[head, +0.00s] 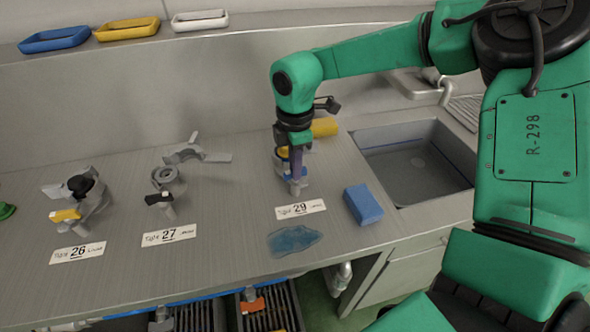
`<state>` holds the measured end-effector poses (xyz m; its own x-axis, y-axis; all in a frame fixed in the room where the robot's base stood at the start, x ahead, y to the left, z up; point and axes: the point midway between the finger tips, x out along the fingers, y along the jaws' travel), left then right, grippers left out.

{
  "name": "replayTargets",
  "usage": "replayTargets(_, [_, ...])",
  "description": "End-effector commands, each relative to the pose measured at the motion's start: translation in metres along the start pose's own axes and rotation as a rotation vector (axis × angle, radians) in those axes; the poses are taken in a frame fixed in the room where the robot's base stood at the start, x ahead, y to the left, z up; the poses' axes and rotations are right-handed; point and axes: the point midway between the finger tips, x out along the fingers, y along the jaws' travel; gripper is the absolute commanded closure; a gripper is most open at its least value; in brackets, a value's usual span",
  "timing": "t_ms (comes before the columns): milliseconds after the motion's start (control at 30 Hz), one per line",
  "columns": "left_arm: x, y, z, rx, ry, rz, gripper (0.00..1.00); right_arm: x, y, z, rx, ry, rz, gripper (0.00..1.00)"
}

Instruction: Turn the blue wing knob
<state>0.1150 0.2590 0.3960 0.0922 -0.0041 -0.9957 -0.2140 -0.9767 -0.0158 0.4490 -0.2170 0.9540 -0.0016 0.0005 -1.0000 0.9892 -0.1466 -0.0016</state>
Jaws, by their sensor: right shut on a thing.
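The blue wing knob (297,174) shows only in part, low on the grey valve fitting behind the label marked 29 (301,209). My right gripper (296,172) reaches down onto it from above, with its fingers shut on the knob. The fingers and wrist hide most of the knob and much of the fitting, so the knob's angle cannot be read. A yellow part shows just behind the fingers. My left gripper is not in view.
Two other fittings stand left, behind labels 26 (78,253) and 27 (169,235). A blue sponge (362,204) lies right of the fitting, near the sink (415,165). A bluish puddle (294,240) lies in front. Small trays (127,28) line the back ledge.

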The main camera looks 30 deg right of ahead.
Motion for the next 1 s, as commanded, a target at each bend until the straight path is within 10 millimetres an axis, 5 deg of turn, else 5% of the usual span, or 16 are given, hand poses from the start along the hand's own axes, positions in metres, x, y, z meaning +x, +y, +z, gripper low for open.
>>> replayTargets(400, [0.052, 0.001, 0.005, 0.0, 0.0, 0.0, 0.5, 0.005, 0.001, 0.0, -0.345, -0.002, 0.004, 1.0])
replayTargets(1000, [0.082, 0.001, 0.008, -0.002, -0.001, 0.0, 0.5, 0.0, 0.001, 0.0, -0.916, -0.003, 0.005, 1.0])
